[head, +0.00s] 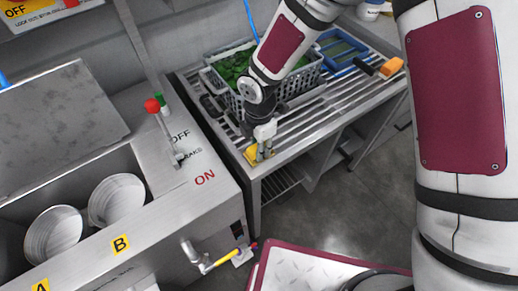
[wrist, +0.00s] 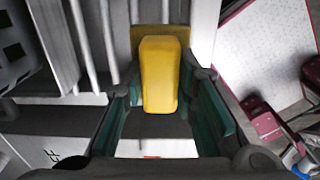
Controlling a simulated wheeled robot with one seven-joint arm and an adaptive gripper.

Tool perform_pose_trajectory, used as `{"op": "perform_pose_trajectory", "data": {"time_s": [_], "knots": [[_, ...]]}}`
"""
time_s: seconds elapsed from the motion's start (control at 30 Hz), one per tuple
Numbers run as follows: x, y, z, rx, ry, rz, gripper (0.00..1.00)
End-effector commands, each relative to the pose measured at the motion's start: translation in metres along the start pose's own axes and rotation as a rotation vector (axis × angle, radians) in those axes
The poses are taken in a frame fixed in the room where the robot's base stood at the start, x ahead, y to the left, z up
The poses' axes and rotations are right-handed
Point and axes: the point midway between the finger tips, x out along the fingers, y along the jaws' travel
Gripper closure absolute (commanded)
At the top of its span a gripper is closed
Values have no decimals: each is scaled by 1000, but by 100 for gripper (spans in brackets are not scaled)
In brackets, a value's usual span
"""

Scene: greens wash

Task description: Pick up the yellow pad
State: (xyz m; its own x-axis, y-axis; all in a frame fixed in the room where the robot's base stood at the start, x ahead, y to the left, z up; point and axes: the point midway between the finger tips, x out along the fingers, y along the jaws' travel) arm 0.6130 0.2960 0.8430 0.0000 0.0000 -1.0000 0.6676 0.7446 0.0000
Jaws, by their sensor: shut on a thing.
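The yellow pad (head: 251,155) is at the near corner of the slatted metal rack table, partly hidden by my gripper (head: 263,153). In the wrist view, the yellow pad (wrist: 160,75) stands between the two fingers of my gripper (wrist: 165,105). A raised yellow block points toward the camera, with a wider yellow part behind it. My gripper is shut on the pad. Whether the pad still touches the slats is hard to tell.
A grey basket of greens (head: 232,70) stands on the slatted table (head: 320,98) behind my gripper. A blue tray (head: 340,50) and an orange-handled tool (head: 390,67) lie to the right. A metal sink unit (head: 150,215) with a red-knobbed lever (head: 153,106) stands to the left.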

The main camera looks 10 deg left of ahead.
Motion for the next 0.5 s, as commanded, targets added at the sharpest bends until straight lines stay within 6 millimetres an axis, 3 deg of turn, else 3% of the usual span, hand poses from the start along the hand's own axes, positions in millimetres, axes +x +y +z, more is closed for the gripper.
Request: {"op": "perform_pose_trajectory", "data": {"time_s": [0.27,0.5], "knots": [[-8,0,0,0,0,1,100],[-38,-5,-1,-1,-1,0,100]]}}
